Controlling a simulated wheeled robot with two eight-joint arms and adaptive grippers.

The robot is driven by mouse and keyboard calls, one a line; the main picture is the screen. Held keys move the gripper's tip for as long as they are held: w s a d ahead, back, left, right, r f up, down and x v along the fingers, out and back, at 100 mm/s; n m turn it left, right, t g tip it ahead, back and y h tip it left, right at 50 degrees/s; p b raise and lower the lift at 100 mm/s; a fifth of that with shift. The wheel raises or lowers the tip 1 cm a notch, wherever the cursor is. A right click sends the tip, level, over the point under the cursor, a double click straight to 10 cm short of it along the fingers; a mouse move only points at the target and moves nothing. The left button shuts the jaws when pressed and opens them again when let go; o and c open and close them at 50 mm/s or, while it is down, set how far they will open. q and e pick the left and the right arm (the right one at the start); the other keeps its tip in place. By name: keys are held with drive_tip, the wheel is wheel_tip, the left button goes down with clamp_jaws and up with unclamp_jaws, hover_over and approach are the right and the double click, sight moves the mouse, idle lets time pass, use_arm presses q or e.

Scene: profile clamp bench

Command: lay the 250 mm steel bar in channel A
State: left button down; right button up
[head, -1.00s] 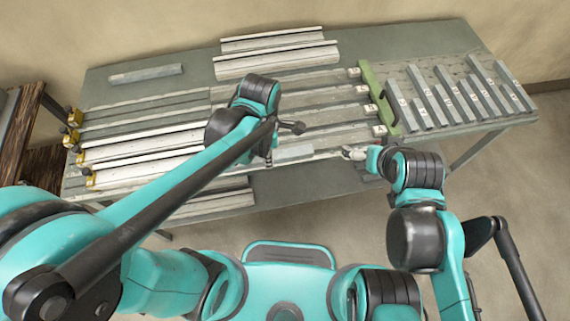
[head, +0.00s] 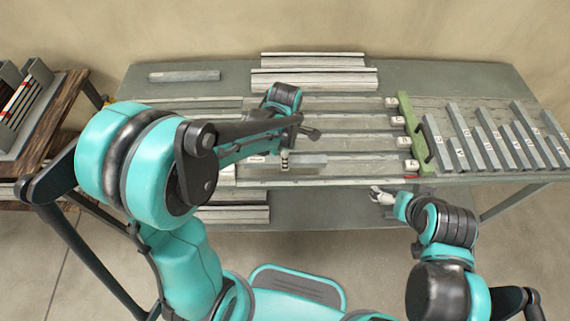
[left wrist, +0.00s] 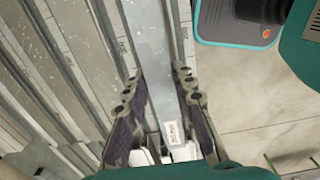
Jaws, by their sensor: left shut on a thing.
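My left gripper (head: 285,161) is shut on a grey steel bar (head: 308,161) over the front part of the bench. In the left wrist view the bar (left wrist: 152,50) runs lengthwise between the two dark fingers (left wrist: 160,105), with a white label near its close end. The bar lies along the front channel, whose tag (head: 411,165) at the right seems to read A. I cannot tell if the bar touches the channel floor. My arm hides the channel's left part. My right gripper (head: 380,195) is at the bench's front edge, apart from the bar; its fingers are too small to judge.
A green stop bar (head: 416,140) crosses the channels' right ends. Several labelled bars (head: 483,148) lie to its right. Pale profiles (head: 315,78) and a lone grey bar (head: 184,76) lie at the back. A wooden side table (head: 55,115) stands at the left.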

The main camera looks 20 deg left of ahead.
use_arm(q)
wheel_tip(320, 180, down, 3)
drive_tip(key=shift+b, duration=0.5)
drive_tip(key=shift+f+b, duration=0.3)
drive_tip(key=shift+b, duration=0.05)
drive_tip(key=shift+s+f, duration=0.2)
drive_tip(key=shift+s, duration=0.1)
drive_tip(key=c, duration=1.3)
unclamp_jaws()
drive_tip(key=shift+o, duration=0.2)
drive_tip(key=shift+w+f, duration=0.2)
drive_tip(key=shift+w, duration=0.05)
drive_tip(key=shift+r, duration=0.15)
